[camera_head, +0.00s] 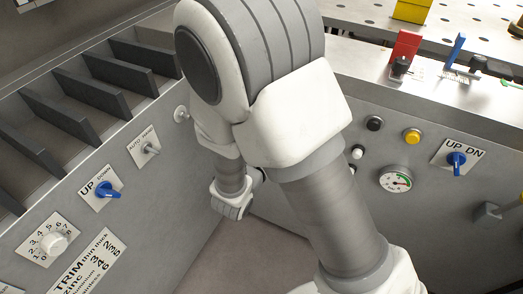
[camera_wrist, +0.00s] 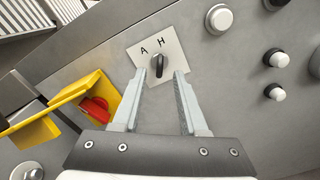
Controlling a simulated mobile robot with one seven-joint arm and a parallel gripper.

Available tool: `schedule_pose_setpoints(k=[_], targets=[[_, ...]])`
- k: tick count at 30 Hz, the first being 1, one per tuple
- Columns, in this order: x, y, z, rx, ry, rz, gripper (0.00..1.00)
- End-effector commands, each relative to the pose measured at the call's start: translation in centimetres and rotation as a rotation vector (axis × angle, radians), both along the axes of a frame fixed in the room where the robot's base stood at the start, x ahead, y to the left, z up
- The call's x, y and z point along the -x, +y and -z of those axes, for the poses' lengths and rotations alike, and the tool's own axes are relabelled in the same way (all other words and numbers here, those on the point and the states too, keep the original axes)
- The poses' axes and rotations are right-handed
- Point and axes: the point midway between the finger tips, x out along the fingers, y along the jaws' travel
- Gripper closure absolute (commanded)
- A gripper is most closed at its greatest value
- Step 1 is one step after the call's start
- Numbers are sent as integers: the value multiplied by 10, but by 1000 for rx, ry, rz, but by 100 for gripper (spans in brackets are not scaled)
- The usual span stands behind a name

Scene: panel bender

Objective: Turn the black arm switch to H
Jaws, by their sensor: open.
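In the wrist view the black arm switch (camera_wrist: 157,64) sits on a white plate (camera_wrist: 174,46) marked A and H. A is at the upper left of the switch, and H is above it. I cannot tell for sure which letter the switch points to. My gripper (camera_wrist: 160,73) is open, with one finger to the left and one to the right of the switch. The fingertips lie over the lower part of the plate, and I see no clear contact with the switch. In the head view my arm hides the switch and my gripper.
In the wrist view a red knob (camera_wrist: 95,108) with a yellow guard (camera_wrist: 88,88) is close left of my gripper. A white button (camera_wrist: 218,19) is at the upper right. In the head view a gauge (camera_head: 396,180) and a blue UP/DN switch (camera_head: 456,158) are right of my arm.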

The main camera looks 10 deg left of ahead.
Motion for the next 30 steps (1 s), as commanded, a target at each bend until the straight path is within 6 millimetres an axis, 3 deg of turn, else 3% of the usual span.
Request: schedule_pose_setpoints(k=[9, 15, 21, 30], targets=[[75, 28, -2, 3, 2, -6, 57], [109, 41, -1, 2, 0, -4, 57], [125, 45, 0, 0, 0, -2, 57], [126, 45, 0, 0, 0, 0, 57]])
